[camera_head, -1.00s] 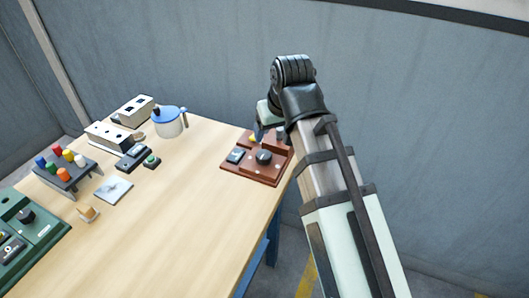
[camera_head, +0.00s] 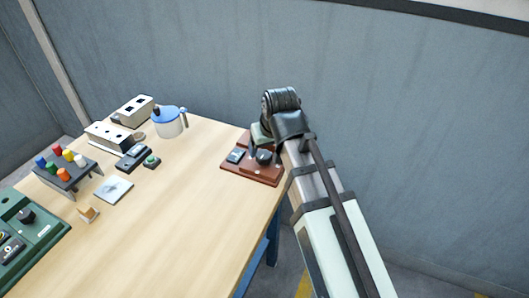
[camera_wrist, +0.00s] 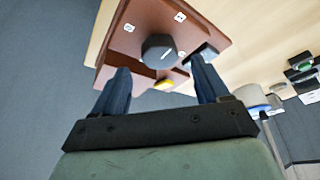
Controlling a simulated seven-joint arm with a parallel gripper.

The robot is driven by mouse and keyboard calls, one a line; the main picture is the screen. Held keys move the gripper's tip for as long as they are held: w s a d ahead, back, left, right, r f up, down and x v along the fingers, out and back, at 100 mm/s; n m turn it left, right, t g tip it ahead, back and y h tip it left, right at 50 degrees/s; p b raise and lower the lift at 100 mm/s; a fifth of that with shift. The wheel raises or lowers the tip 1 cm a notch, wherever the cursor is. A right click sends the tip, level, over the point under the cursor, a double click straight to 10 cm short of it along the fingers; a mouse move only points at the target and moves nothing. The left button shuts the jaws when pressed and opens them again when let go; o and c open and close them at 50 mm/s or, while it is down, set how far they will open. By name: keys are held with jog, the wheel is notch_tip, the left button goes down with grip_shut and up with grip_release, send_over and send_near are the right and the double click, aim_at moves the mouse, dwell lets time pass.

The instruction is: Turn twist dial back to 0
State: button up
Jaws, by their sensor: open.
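The twist dial is a dark faceted knob (camera_head: 264,157) on a reddish-brown panel (camera_head: 240,171) at the table's far right corner. In the wrist view the knob (camera_wrist: 159,52) has a pale mark on its top and sits on the brown panel (camera_wrist: 127,28), just beyond my fingertips. My gripper (camera_wrist: 162,78) is open, its two blue fingers apart with the knob seen between and ahead of them. I cannot tell whether the fingers touch it. In the head view my gripper (camera_head: 262,150) is mostly hidden behind my wrist and arm.
A blue-lidded jug (camera_head: 168,122) stands to the left. A rack of coloured pegs (camera_head: 66,171) and a green panel (camera_head: 35,232) are farther left. The table's middle is clear.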

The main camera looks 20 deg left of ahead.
aim_at(264, 154)
jog(key=shift+x, duration=2)
jog(key=c, duration=1)
jog(key=shift+c, duration=0.2)
